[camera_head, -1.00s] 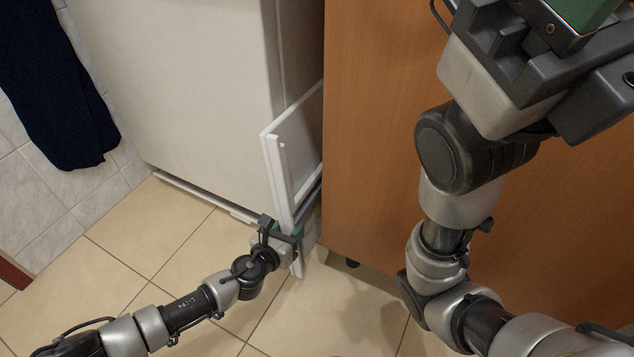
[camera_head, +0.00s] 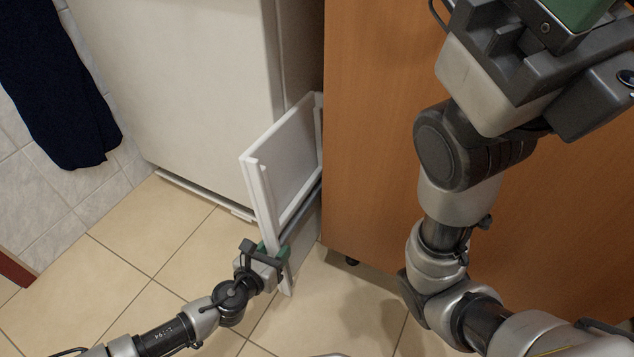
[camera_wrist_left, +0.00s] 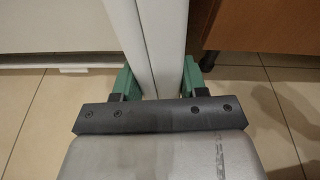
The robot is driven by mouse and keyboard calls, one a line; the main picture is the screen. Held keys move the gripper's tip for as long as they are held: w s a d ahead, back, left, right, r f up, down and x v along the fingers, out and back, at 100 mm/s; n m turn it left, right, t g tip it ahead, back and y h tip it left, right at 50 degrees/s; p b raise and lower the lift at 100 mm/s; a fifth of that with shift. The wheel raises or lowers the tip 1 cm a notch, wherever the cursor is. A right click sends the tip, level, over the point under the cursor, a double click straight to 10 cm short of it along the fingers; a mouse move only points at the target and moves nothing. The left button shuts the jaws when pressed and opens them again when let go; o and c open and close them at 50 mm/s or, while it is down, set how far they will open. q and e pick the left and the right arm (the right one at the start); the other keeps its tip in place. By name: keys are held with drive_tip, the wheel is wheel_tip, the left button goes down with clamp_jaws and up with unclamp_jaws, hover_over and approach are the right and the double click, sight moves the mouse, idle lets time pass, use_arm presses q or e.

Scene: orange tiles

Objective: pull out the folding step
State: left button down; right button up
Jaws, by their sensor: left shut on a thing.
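The white folding step (camera_head: 286,165) stands upright and folded in the gap between the white appliance and the wooden cabinet. Its front part sticks out of the gap at an angle. My left gripper (camera_head: 270,250) is shut on a low part of the step's front edge. In the left wrist view, the green fingers (camera_wrist_left: 160,78) sit on either side of the step's white rails (camera_wrist_left: 163,40). My right gripper (camera_head: 590,10) is at the upper right of the head view, partly cut off, so its fingertips do not show.
The white appliance (camera_head: 190,90) stands left of the step, and the wooden cabinet (camera_head: 375,130) stands right of it. A dark blue towel (camera_head: 58,90) hangs on the tiled wall at the left. The tiled floor (camera_head: 140,235) in front is clear.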

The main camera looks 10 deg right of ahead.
use_arm(q)
drive_tip(key=s+a+b, duration=0.3)
drive_tip(key=s+a, duration=0.8)
drive_tip(key=s, duration=0.5)
drive_tip(key=shift+a, duration=0.25)
idle(1.3)
drive_tip(key=shift+w+r, duration=0.1)
